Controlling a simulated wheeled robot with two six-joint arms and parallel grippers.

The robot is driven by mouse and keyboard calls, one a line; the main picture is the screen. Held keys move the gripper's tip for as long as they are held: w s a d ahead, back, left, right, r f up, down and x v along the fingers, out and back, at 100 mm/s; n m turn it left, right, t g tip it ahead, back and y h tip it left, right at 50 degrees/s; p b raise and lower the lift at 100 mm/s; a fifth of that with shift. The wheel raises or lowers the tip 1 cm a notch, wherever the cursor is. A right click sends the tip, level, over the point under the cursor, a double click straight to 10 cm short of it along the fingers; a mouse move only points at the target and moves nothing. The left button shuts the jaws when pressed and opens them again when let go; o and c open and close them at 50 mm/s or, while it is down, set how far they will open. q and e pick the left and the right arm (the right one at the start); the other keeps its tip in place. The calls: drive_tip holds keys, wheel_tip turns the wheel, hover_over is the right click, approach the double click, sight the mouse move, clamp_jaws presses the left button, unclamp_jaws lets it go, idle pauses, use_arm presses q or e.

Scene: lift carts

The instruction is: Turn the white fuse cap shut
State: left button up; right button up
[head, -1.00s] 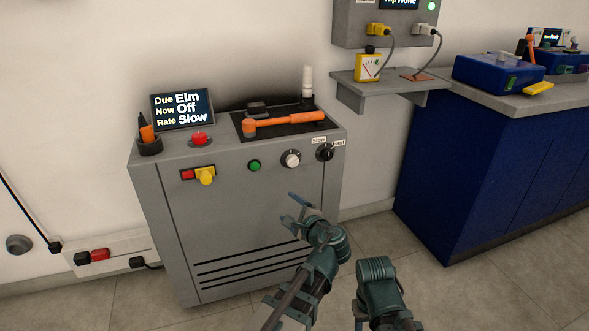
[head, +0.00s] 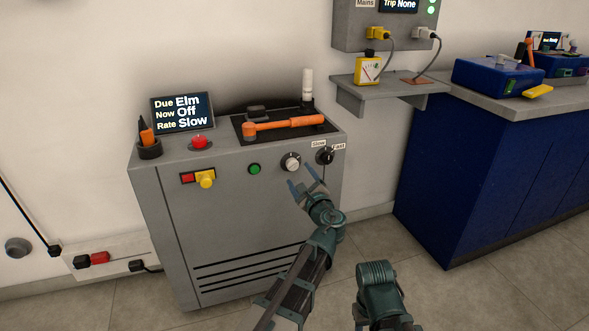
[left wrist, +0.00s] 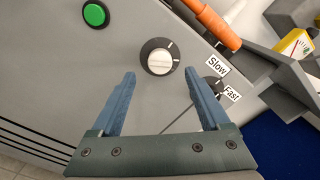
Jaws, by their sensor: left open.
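The white fuse cap (head: 291,162) is the round, ribbed white knob in a black ring on the front of the grey cabinet. In the left wrist view the cap (left wrist: 159,61) lies just beyond the fingertips, between their lines, with small white marks on its ring. My left gripper (head: 303,177) is open and empty, just below and right of the cap in the head view. Its two blue fingers (left wrist: 160,76) do not look to touch the cap. Part of my right arm shows at lower right; its fingers are not in view.
On the grey cabinet (head: 235,230), a green button (head: 254,169) sits left of the cap and a black Slow/Fast knob (head: 325,156) close on the right. An orange-handled tool (head: 285,124) lies on top. A blue bench (head: 470,180) stands right.

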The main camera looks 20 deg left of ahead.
sight(293, 167)
use_arm(q)
drive_tip(key=shift+x, duration=2.75)
clamp_jaws()
